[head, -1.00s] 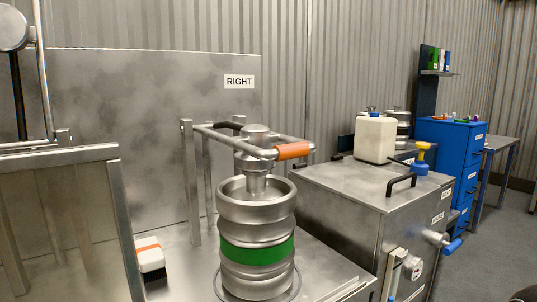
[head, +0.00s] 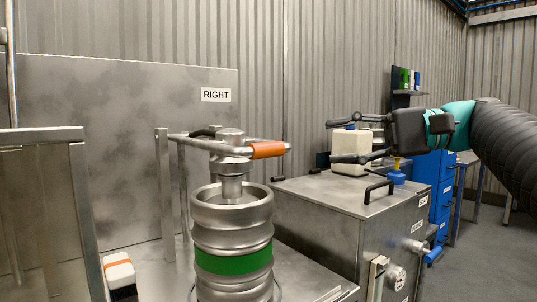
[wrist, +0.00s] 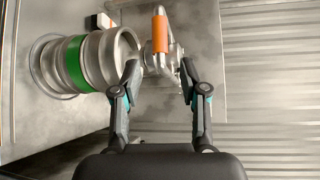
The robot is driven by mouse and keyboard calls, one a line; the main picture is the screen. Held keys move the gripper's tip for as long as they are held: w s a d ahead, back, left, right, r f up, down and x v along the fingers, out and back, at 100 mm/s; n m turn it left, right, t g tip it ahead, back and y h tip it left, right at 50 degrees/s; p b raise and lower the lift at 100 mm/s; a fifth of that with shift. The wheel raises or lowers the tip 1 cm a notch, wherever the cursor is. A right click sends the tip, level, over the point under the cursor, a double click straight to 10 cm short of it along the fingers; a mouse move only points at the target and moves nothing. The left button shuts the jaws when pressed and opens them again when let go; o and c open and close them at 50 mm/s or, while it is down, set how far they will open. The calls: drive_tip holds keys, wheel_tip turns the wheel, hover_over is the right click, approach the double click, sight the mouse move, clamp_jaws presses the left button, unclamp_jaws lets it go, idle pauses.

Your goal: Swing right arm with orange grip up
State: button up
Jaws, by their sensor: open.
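The right arm is a metal bar frame (head: 190,141) hinged on posts beside the "RIGHT" label. It lies level over the keg, with a coupling head (head: 231,150) at the keg's neck. Its orange grip (head: 267,150) is at the front right end and also shows in the wrist view (wrist: 160,33). The keg (head: 232,215) is steel with a green band and stands upright below. My gripper (head: 338,140) is open and empty, to the right of the orange grip and apart from it. In the wrist view its fingertips (wrist: 160,72) point toward the grip and coupling head.
A steel cabinet (head: 345,205) with a black handle stands right of the keg, carrying a white container (head: 350,152) and a blue bottle with a yellow top (head: 397,176). A white and orange block (head: 119,272) lies left of the keg. Blue drawers (head: 440,185) stand behind.

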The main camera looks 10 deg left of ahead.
sight(271, 150)
drive_tip(key=a, duration=0.4)
drive_tip(key=a+f, duration=0.1)
drive_tip(key=a, duration=0.3)
drive_tip(key=s+a+b, duration=0.1)
drive_tip(key=a, duration=0.3)
drive_tip(key=shift+s+a+f, duration=0.1)
drive_tip(key=shift+a+f, duration=0.15)
drive_tip(key=shift+f, duration=0.15)
drive_tip(key=shift+c, duration=0.2)
clamp_jaws()
